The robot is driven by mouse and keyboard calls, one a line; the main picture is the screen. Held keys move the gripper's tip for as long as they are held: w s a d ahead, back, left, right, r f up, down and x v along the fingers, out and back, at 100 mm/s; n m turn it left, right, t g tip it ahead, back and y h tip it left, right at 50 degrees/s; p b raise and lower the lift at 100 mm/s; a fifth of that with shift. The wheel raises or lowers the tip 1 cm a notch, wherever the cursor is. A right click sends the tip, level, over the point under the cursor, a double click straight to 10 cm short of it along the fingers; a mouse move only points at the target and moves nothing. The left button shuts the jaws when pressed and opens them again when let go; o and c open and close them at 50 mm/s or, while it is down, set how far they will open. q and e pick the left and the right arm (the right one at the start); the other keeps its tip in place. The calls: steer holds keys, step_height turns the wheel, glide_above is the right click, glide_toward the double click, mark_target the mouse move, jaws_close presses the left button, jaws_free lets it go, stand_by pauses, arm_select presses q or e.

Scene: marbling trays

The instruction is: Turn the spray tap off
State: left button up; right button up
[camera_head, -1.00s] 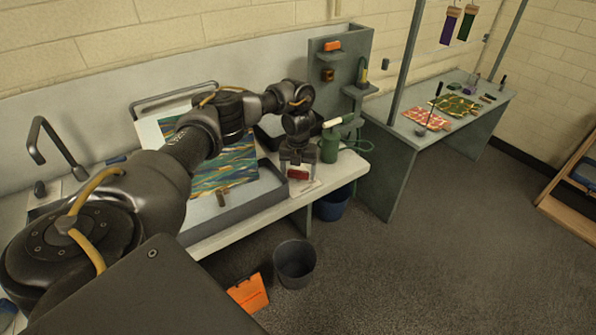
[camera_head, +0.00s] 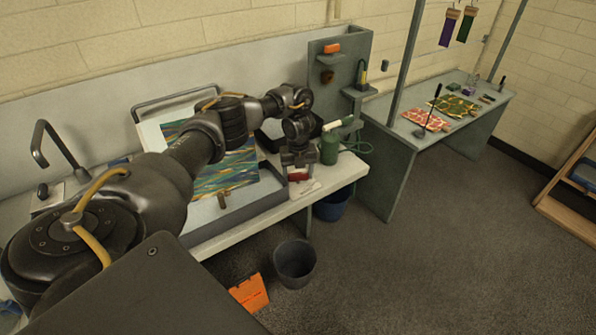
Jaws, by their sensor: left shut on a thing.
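My left arm reaches in from the left across a grey tray. My left gripper (camera_head: 298,168) points down at the right end of the bench, shut on a small red piece (camera_head: 298,177) that shows between its fingers. The fingers hide part of it, and I cannot tell whether it is fixed to anything. Just to the right stands a green canister (camera_head: 329,150) with a pale wand (camera_head: 337,123) above it and a green hose (camera_head: 358,143) beside it. I cannot clearly make out which part is the spray tap. My right gripper is not in view.
The tray (camera_head: 240,205) has a marbled sheet on a board at its back. A dark faucet (camera_head: 40,140) stands far left. A grey panel (camera_head: 345,45) with small shelves rises behind the canister. A bin (camera_head: 294,264) and orange dustpan (camera_head: 249,293) are on the floor.

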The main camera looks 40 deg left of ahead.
arm_select(q)
steer(key=n+p, duration=0.2)
steer(key=n, duration=0.2)
steer(key=shift+n, duration=0.3)
stand_by(0.3)
steer(key=o, duration=1)
steer(key=shift+f, duration=0.1)
